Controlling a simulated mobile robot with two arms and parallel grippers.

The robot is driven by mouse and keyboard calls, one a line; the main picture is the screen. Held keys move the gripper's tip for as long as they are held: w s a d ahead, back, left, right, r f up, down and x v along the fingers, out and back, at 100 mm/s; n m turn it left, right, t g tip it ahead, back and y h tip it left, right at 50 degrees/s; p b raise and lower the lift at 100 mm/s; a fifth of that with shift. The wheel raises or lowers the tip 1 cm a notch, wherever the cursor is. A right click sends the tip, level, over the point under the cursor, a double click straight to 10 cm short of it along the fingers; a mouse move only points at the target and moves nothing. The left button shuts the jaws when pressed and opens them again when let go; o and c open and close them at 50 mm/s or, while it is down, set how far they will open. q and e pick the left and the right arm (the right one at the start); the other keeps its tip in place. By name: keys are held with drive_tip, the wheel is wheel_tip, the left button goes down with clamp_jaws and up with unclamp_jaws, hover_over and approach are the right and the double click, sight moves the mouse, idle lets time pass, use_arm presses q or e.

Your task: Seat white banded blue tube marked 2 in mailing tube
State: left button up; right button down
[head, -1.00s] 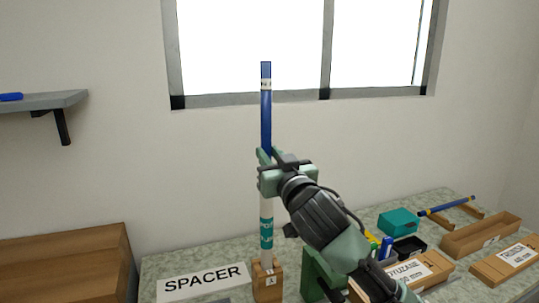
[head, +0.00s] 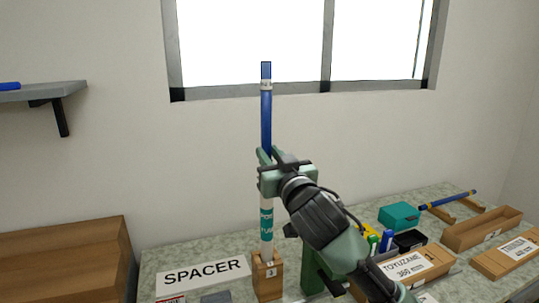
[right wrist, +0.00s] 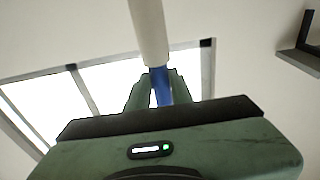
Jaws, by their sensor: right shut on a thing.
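The blue tube (head: 266,120) with a white band near its top stands upright; its mark is too small to read. My right gripper (head: 264,158) is shut on its lower part. Directly below is the white mailing tube (head: 266,245) with a teal label, upright in a wooden block (head: 268,280). In the right wrist view the blue tube (right wrist: 160,85) sits between my fingers in line with the white tube (right wrist: 150,30). My gripper covers the join in the head view, so how deep the blue tube sits is unclear. My left gripper is out of view.
A SPACER sign (head: 203,273) stands left of the block. Right of my arm are a cardboard box (head: 412,268), a teal box (head: 399,215), a black tray (head: 410,241) and a blue tube on wooden rests (head: 448,200). A brown wooden box (head: 70,260) is at left.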

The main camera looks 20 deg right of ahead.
drive_tip(key=shift+f+b, duration=0.5)
drive_tip(key=shift+f, duration=0.35)
drive_tip(key=c, duration=1.2)
unclamp_jaws()
drive_tip(key=shift+s, duration=0.1)
drive_tip(key=shift+o, duration=0.2)
drive_tip(key=s+f+b, duration=0.1)
drive_tip(key=s, duration=0.6)
drive_tip(key=shift+s+d, duration=0.15)
drive_tip(key=shift+s, duration=0.1)
